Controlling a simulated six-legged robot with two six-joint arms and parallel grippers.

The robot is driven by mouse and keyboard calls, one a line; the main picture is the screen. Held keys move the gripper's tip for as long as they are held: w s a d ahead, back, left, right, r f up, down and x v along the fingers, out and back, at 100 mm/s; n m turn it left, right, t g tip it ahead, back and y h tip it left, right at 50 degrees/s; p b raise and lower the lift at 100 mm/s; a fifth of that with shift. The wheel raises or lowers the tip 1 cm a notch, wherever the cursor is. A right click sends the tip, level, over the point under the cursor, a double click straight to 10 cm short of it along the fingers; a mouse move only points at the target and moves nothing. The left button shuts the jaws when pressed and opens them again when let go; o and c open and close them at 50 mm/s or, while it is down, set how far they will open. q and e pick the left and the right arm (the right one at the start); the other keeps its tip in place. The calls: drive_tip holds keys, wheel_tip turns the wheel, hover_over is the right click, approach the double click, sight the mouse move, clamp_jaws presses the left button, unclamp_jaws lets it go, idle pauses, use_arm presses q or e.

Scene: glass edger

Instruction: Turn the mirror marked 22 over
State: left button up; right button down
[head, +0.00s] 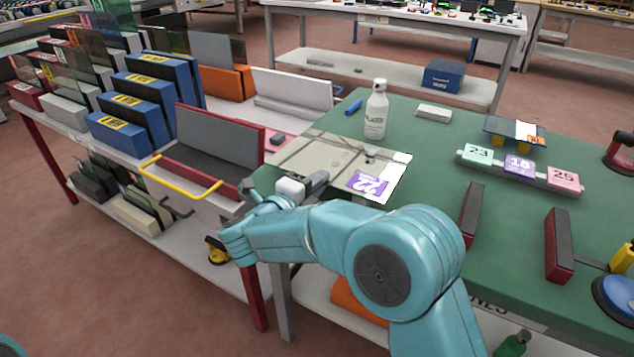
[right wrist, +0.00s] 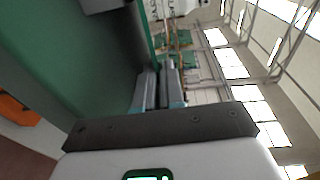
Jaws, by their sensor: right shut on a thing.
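The mirror marked 22 (head: 318,154) is a beige-grey reflecting sheet at the left corner of the green table (head: 430,200). It looks about flat, with a purple 22 label (head: 368,184) facing up at its right end. My right gripper (head: 318,181) is at the mirror's near edge, shut on it, with the arm reaching in from the lower right. In the right wrist view its two fingers (right wrist: 158,90) are close together; the sheet between them is hard to make out. My left gripper is out of view.
Two red-sided dark bars (head: 557,245) lie nearer.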

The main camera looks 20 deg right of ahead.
drive_tip(key=shift+f+b, duration=0.4)
drive_tip(key=c, duration=1.2)
unclamp_jaws()
drive_tip(key=shift+o, duration=0.2)
drive_tip(key=shift+f, duration=0.1)
drive_tip(key=shift+a, duration=0.1)
